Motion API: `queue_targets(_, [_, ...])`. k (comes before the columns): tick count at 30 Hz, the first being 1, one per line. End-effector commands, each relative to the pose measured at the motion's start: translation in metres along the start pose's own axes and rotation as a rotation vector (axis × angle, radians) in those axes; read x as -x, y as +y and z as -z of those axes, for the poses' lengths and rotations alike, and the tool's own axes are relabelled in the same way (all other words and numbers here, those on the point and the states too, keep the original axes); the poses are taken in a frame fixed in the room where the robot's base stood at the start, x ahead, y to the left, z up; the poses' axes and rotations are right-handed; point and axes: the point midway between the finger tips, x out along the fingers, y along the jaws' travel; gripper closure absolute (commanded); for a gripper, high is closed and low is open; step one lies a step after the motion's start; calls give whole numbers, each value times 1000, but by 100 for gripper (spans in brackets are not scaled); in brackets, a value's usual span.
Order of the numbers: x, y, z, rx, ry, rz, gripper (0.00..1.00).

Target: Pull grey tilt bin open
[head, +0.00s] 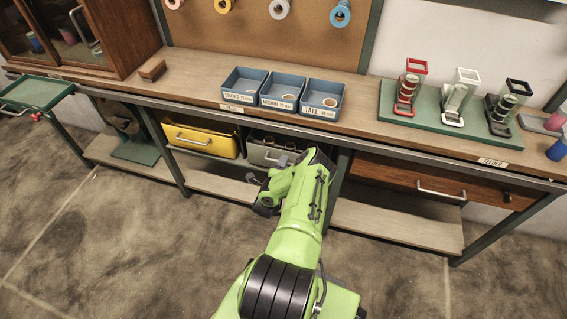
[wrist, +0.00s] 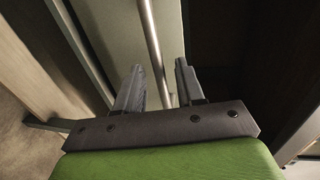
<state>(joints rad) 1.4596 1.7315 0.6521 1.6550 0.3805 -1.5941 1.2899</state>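The grey tilt bin (head: 258,151) is under the bench, right of the yellow bin. My arm hides its lower right part in the head view. A few dark round shapes show at its top. In the wrist view its grey front (wrist: 115,35) fills the upper middle, and its metal bar handle (wrist: 152,45) runs lengthwise between my fingers. My gripper (wrist: 160,88) is open around the handle, with a gap visible on each side. In the head view my gripper (head: 265,198) is in front of the bin, low and partly hidden by my wrist.
The yellow bin (head: 201,139) is left of the grey bin. A wooden drawer (head: 400,180) is to the right. A bench leg (head: 341,185) stands just right of my gripper. A lower shelf (head: 225,184) runs beneath the bins. Blue trays (head: 283,85) stand on the bench top.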

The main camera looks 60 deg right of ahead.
Motion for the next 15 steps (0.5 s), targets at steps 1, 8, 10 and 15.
queue_targets(1, [0,0,0,0,0,0,67])
queue_targets(8, [0,0,0,1,0,0,100])
queue_targets(10, [0,0,0,1,0,0,100])
queue_targets(15, [0,0,0,1,0,0,100])
